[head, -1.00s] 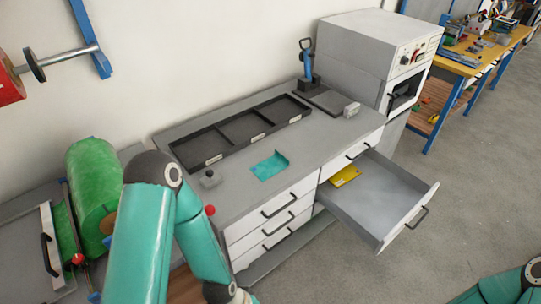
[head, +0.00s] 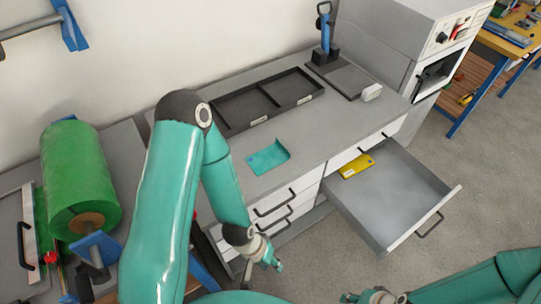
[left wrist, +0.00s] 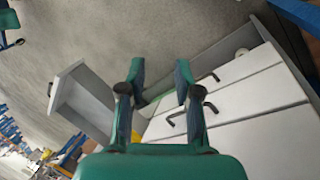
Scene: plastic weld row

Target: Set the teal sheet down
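The teal sheet (head: 268,158) lies on the grey bench top (head: 310,136), near its front edge, with its right side curled up. No gripper touches it. My left gripper (head: 274,264) hangs in front of the bench's drawer fronts, below and apart from the sheet. In the left wrist view its two fingers (left wrist: 158,90) stand apart with nothing held between them. My right gripper (head: 352,298) shows small at the bottom edge of the head view, in front of the open drawer; its fingers are too small to tell.
A black compartment tray (head: 265,101) lies at the back of the bench, partly hidden by my left arm. An open drawer (head: 392,196) juts out at right with a yellow piece (head: 356,167) inside. A green roll (head: 78,178) stands at left. A blue-handled press (head: 325,40) stands behind.

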